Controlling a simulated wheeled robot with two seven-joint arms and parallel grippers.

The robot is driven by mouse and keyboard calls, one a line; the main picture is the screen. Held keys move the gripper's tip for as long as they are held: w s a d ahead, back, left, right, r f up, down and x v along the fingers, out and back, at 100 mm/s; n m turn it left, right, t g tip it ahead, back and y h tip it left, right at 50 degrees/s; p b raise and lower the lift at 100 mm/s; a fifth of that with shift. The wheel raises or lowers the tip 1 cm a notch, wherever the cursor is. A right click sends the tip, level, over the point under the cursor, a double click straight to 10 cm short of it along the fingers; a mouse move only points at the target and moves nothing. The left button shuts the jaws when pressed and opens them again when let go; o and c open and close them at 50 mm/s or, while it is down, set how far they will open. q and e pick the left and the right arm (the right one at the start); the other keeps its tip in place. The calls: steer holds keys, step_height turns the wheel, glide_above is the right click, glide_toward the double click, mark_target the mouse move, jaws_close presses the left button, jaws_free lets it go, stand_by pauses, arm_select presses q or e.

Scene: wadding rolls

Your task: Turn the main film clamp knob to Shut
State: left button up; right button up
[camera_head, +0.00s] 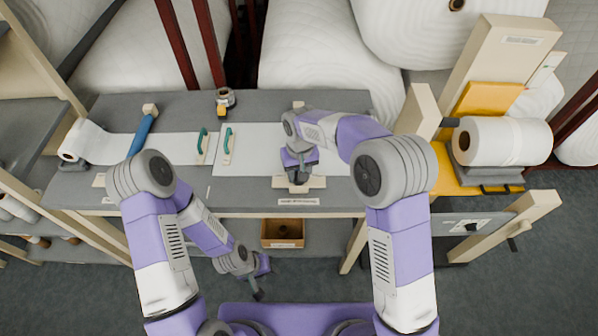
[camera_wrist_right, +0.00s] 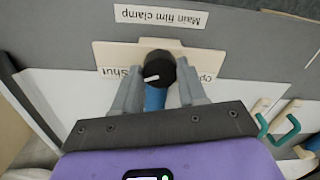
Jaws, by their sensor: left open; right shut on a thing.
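The main film clamp knob (camera_wrist_right: 160,69) is a round black knob with a white pointer mark. It sits on a cream plate (camera_wrist_right: 185,52) printed "Shut" at left and "Open" at right, upside down in the right wrist view. The mark points left, towards the "Shut" side. My right gripper (camera_wrist_right: 156,85) is shut on the knob, one finger on each side. In the head view this gripper (camera_head: 298,182) stands over the plate (camera_head: 318,183) at the bench's front edge and hides most of the knob. My left gripper (camera_head: 259,284) is open and empty, low in front of the bench.
Floor in front is clear.

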steer(key=shift+m, duration=0.3)
stand_by(0.4)
steer(key=o, duration=1.1)
steer(key=shift+c, duration=0.2)
step_height(320, 180, up, 8)
steer(key=shift+f+p, duration=0.2)
steer(key=shift+p, duration=0.15)
steer(key=shift+f, duration=0.1)
